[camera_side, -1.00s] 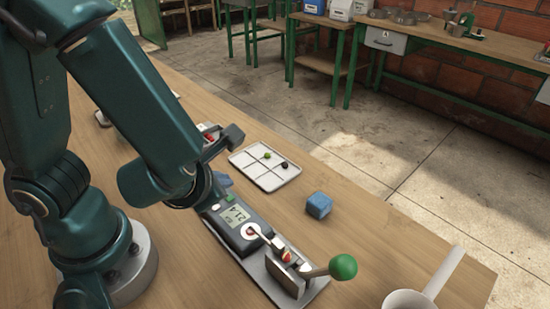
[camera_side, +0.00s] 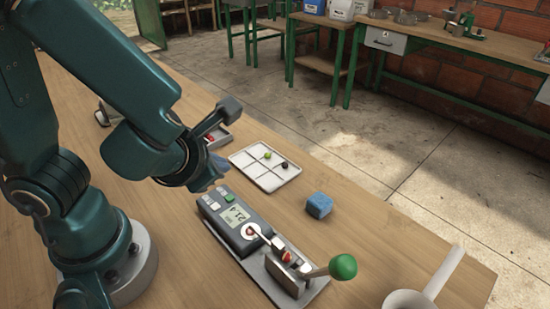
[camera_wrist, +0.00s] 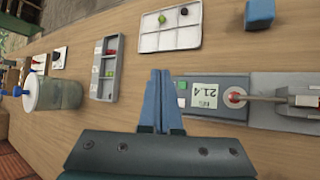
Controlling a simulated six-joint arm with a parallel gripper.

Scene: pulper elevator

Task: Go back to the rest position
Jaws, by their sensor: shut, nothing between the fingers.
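My gripper (camera_wrist: 161,98) shows in the wrist view with its blue fingers together and nothing between them. In the side view my gripper (camera_side: 218,164) is above the table, behind the meter and left of the white tray. The grey meter (camera_side: 236,215) has a display reading 21.4 and a round cup with a red item. It also shows in the wrist view (camera_wrist: 210,97), just right of the fingers. A press with a green ball-ended lever (camera_side: 343,266) stands at its near end.
A white compartment tray (camera_side: 265,178) holds a green and a dark berry. A blue block (camera_side: 319,205) and a white pan (camera_side: 408,299) lie to the right. In the wrist view a grey tray (camera_wrist: 107,70) and a lidded jar (camera_wrist: 53,91) stand to the left.

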